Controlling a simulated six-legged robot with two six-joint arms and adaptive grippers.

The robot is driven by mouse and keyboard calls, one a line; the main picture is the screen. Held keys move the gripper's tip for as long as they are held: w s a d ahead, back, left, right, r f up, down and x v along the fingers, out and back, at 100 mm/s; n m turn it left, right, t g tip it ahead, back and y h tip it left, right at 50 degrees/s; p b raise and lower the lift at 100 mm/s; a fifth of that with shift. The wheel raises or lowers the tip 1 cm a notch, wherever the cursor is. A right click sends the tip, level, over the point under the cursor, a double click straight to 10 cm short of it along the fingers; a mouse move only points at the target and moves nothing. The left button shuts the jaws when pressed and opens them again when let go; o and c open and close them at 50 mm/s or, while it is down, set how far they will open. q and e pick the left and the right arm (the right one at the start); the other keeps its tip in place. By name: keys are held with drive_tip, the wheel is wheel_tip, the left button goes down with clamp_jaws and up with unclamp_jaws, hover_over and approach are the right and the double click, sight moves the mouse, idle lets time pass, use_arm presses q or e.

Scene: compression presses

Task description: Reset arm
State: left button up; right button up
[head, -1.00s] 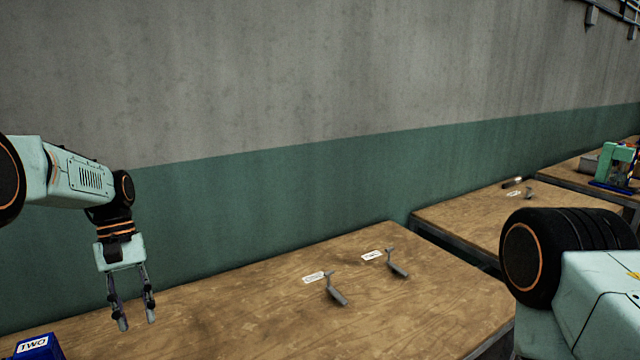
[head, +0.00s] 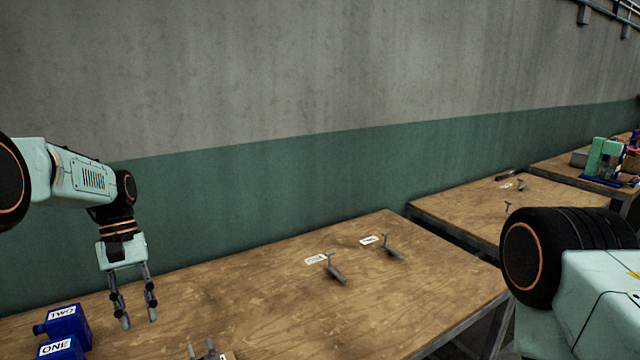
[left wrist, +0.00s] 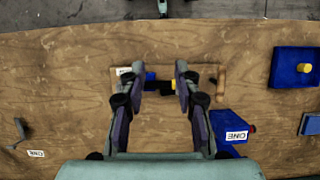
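My left gripper (head: 133,305) hangs down on the left of the head view, above the near wooden table (head: 250,300). Its fingers are apart with nothing between them. In the left wrist view the left gripper (left wrist: 158,72) is open too, with the table and a small board (left wrist: 220,73) beneath it, partly hidden by the fingers. My right arm shows at the right of the head view, but its gripper is out of the frame.
Blue blocks marked TWO (head: 63,324) and ONE (head: 61,347) sit at lower left. Two grey handled pieces (head: 334,270) (head: 391,247) lie by white labels. A blue tray (left wrist: 283,80) with a yellow piece shows in the left wrist view. A green press (head: 603,158) stands far right.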

use_arm(q)
drive_tip(key=s+d+f+m, duration=0.1)
drive_tip(key=s+d+f, duration=0.1)
drive_tip(key=s+f, duration=0.35)
drive_tip(key=s+d+f+t+y, duration=0.1)
drive_tip(key=s+d+f, duration=0.1)
drive_tip(key=f, duration=0.6)
drive_tip(key=s+d+f+m, duration=0.1)
drive_tip(key=s+d+f, duration=0.25)
drive_tip(key=f, duration=0.35)
drive_tip(key=s+d+f+m+t+y, duration=0.1)
drive_tip(key=s+f, duration=0.2)
drive_tip(key=s, duration=0.5)
drive_tip(key=s+d+f+m+t, duration=0.1)
drive_tip(key=s+f, duration=0.2)
drive_tip(key=s, duration=0.5)
drive_tip(key=s+d+r+m, duration=0.2)
drive_tip(key=s+r, duration=0.1)
drive_tip(key=s, duration=0.8)
wheel_tip(320, 180, down, 25)
drive_tip(key=t+b, duration=0.1)
drive_tip(key=b, duration=2.4)
drive_tip(key=shift+w+a, duration=0.3)
drive_tip(key=shift+a, duration=0.05)
use_arm(e)
wheel_tip(320, 180, down, 25)
drive_tip(key=shift+s, duration=0.4)
